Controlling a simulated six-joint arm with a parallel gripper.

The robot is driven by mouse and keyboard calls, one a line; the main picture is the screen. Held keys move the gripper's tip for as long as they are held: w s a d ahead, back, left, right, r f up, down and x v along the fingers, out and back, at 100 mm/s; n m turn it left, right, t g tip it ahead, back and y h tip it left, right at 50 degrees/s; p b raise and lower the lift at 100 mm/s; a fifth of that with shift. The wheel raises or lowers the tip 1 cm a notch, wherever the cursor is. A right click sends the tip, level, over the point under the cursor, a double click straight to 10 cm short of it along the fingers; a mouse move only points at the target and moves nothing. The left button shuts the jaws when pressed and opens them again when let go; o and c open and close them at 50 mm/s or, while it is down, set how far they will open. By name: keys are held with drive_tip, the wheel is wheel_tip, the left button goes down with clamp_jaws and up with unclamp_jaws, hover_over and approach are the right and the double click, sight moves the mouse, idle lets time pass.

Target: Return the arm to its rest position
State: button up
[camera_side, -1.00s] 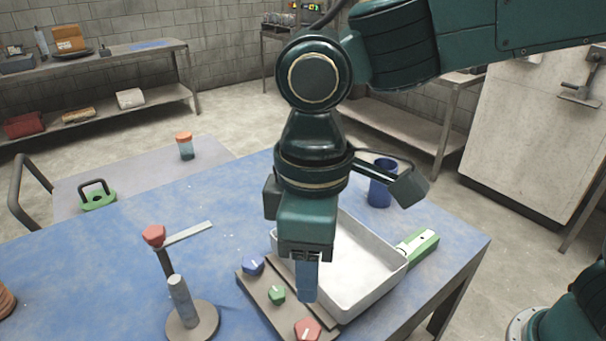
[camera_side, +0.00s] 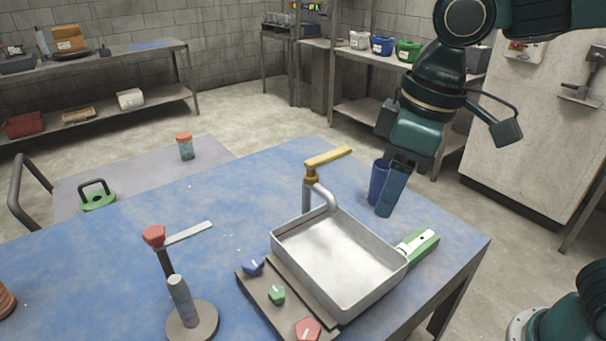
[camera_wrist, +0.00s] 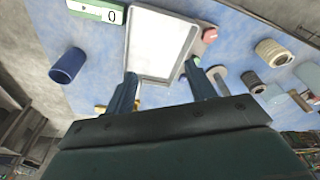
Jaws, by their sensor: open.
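My gripper (camera_side: 394,188) is above the right part of the blue table (camera_side: 230,210), pointing down and tilted. In the side view it overlaps the blue cup (camera_side: 376,183). In the wrist view its two fingers (camera_wrist: 160,95) are spread apart with nothing between them. The cup (camera_wrist: 68,65) stands clear of the fingers there, to the left. No object is held.
A metal tray (camera_side: 350,262) with a yellow-handled tap (camera_side: 312,178) behind it stands at the table's front. A panel with blue, green and red knobs (camera_side: 277,295) lies beside it. A green-and-white box (camera_side: 418,246) and a red-topped lever stand (camera_side: 180,300) are near.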

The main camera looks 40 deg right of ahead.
drive_tip(key=s+d+f+m+t, duration=0.1)
drive_tip(key=s+d+m+t, duration=0.1)
drive_tip(key=d, duration=0.6)
drive_tip(key=s+d+f+m+t+h, duration=0.1)
drive_tip(key=s+d+m, duration=0.2)
drive_tip(key=s+d, duration=0.4)
drive_tip(key=shift+s+d+m+t, duration=0.3)
drive_tip(key=shift+d+m+t, duration=0.1)
drive_tip(key=shift+d, duration=0.25)
idle(0.8)
